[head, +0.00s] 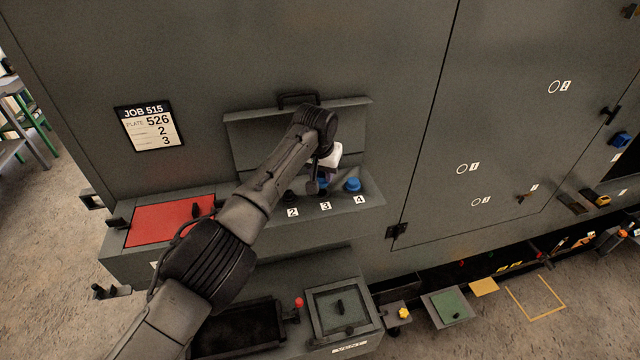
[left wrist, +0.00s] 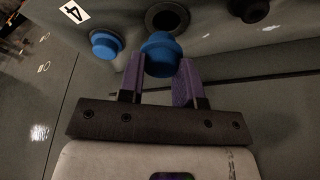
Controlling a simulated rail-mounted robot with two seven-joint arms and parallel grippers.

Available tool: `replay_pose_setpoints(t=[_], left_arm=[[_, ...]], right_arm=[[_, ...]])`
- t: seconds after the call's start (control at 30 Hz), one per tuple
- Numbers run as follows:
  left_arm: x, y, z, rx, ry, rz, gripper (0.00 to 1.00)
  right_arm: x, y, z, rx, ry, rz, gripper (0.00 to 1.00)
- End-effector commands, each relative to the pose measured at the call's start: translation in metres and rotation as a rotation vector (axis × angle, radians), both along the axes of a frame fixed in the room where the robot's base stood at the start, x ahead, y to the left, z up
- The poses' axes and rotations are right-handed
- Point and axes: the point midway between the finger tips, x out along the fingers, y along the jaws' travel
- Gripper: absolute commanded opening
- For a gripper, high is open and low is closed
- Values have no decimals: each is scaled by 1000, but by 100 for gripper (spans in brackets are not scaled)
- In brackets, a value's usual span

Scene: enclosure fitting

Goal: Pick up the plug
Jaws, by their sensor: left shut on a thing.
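My left gripper (head: 322,182) is at the small sloped shelf with labels 2, 3 and 4, and its arm hides part of that shelf. In the left wrist view the two purple fingers (left wrist: 160,78) are shut on a round blue plug (left wrist: 160,54). Behind the held plug a dark round hole (left wrist: 167,17) shows, and the plug appears to be clear of it. A second blue plug (left wrist: 105,44) sits by label 4 and also shows in the head view (head: 352,185). Another blue plug (left wrist: 249,8) is at the top of the left wrist view. My right gripper is not in view.
The shelf's raised lid (head: 350,125) stands behind my gripper. A red panel (head: 170,221) lies to the left, below a job card (head: 150,126). A big cabinet door (head: 490,110) is to the right. A green plate (head: 449,306) lies low at the front.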

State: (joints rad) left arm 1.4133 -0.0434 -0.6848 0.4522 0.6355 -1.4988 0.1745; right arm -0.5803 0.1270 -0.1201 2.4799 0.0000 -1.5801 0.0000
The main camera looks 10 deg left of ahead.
Motion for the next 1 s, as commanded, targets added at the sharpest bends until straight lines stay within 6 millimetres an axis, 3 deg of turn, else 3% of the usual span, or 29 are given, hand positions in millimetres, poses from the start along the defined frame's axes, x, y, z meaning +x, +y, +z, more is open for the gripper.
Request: replay_pose_setpoints(t=[0.03,0.2,0.5,0.73,1.0], left_arm=[[-5,-14,2,0,-1,-10,0],[-19,-47,24,-1,-1,-9,0],[-37,-88,52,-1,1,-7,0],[-42,-101,65,-1,1,-4,0],[-43,-103,84,-1,1,-4,0]], right_arm=[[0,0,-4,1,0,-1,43],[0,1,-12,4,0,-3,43],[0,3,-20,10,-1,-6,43],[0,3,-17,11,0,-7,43],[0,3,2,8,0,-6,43]])
